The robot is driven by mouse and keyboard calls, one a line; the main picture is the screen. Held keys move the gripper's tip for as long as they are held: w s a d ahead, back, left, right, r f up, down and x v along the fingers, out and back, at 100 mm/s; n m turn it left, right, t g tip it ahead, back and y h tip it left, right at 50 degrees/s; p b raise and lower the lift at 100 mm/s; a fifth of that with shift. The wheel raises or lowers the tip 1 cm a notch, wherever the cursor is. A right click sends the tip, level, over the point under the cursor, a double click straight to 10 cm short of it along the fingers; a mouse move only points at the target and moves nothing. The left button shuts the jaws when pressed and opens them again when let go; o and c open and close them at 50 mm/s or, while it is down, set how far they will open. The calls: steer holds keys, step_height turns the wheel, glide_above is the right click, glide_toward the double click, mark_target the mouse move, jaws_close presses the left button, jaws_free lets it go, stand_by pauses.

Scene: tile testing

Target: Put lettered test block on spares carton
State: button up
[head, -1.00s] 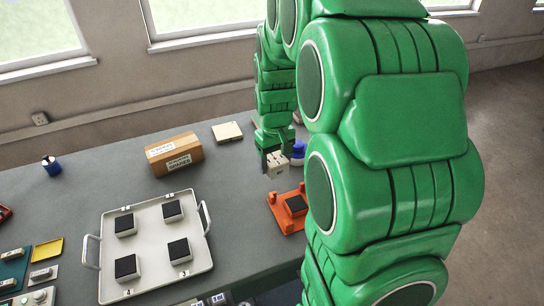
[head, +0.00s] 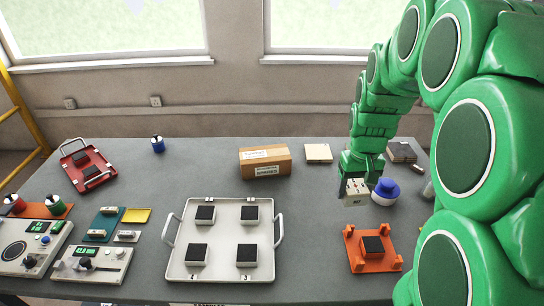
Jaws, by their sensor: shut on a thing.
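The lettered test block (head: 355,199) is a small pale block with dark marks on its front, too small to read. My gripper (head: 356,183) is shut on its top, and the block hangs upright above the table behind an orange fixture. The spares carton (head: 265,168) is a brown cardboard box with white labels. It stands at the back middle of the table, left of my gripper and apart from it. Its top looks clear.
The orange fixture (head: 357,265) holds a dark-topped tile. A blue round-topped object (head: 385,189) stands close right of the block. A white tray (head: 223,226) with several tiles lies in front of the carton. A pale flat tile (head: 318,153) lies right of the carton.

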steer(key=w+a+r, duration=0.3)
steer(key=w+a, duration=0.6)
steer(key=m, duration=0.1)
glide_above(265, 153)
steer(key=s, duration=0.2)
step_height(265, 153, down, 5)
steer(key=shift+w+d, duration=0.1)
steer(key=shift+w+f, duration=0.7)
steer(key=shift+f, duration=1.75)
steer(key=shift+f, duration=0.15)
steer(key=o, duration=1.3)
steer(key=shift+o, duration=0.2)
